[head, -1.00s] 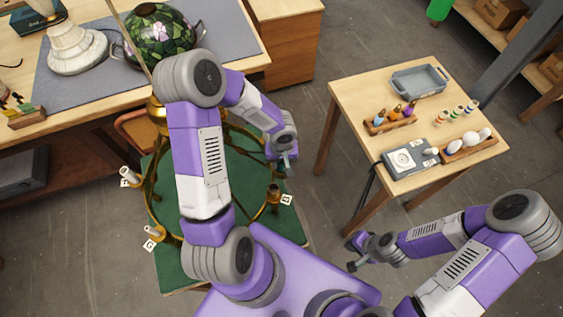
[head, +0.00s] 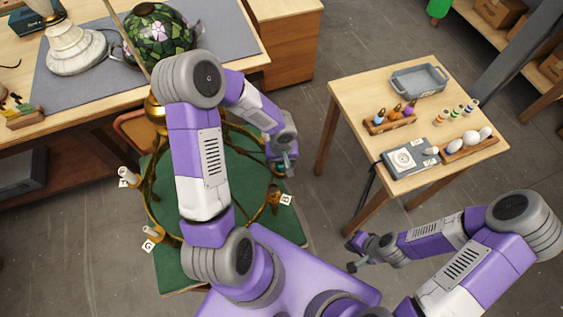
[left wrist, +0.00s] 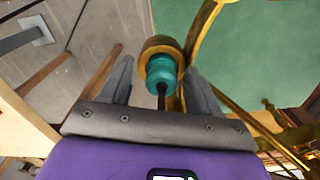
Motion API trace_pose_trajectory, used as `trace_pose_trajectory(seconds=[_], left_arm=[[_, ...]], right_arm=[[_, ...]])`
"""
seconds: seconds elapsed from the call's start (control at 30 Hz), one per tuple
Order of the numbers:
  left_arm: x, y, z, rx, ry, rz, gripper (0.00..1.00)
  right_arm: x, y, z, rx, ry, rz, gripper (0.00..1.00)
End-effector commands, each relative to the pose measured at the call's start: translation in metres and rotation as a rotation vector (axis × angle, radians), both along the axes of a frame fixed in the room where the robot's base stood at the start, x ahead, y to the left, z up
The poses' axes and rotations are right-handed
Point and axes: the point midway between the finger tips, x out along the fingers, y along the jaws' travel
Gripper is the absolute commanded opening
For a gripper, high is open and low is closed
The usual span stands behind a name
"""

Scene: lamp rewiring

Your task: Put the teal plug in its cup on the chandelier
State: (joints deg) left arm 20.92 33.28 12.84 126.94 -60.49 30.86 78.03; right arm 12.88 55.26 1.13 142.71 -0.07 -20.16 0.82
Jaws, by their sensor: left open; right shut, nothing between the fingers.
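The teal plug (left wrist: 161,74) is between the fingers of my left gripper (left wrist: 160,84) in the left wrist view, with a dark cord or stem behind it. Its far end meets a round brass cup (left wrist: 160,44) on the chandelier; how deep it sits is unclear. The fingers stand apart on either side of the plug. In the head view my left gripper (head: 284,167) is at the right side of the brass chandelier (head: 151,195), which my arm partly hides. My right gripper (head: 354,257) is shut and empty, away from the chandelier, left of the low end of my right arm.
A side table (head: 350,95) at right carries a grey tray (head: 418,80), a rack of coloured bulbs (head: 391,120), a white bulb rack (head: 470,147) and a socket box (head: 402,160). A workbench with a stained-glass shade (head: 158,38) is behind the chandelier. Floor between the tables is open.

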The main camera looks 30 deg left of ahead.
Motion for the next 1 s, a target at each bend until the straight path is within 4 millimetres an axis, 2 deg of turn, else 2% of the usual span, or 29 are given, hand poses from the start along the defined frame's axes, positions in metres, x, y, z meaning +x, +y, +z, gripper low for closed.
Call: trace_pose_trajectory(seconds=[0.17, 0.5, 0.6, 1.0], left_arm=[[-0.001, 0.003, 0.004, 0.007, 0.004, 0.004, 0.66], [0.001, 0.001, 0.059, 0.005, -0.002, 0.001, 0.66], [0.001, 0.000, 0.070, 0.003, -0.001, 0.001, 0.66], [0.000, -0.001, 0.079, 0.001, 0.001, -0.001, 0.66]], right_arm=[[0.000, 0.000, 0.001, 0.000, 0.000, 0.000, 0.00], [0.000, 0.000, 0.012, 0.000, 0.000, 0.000, 0.00], [0.000, 0.000, 0.014, 0.000, 0.000, 0.000, 0.00], [0.000, 0.000, 0.018, 0.000, 0.000, 0.000, 0.00]])
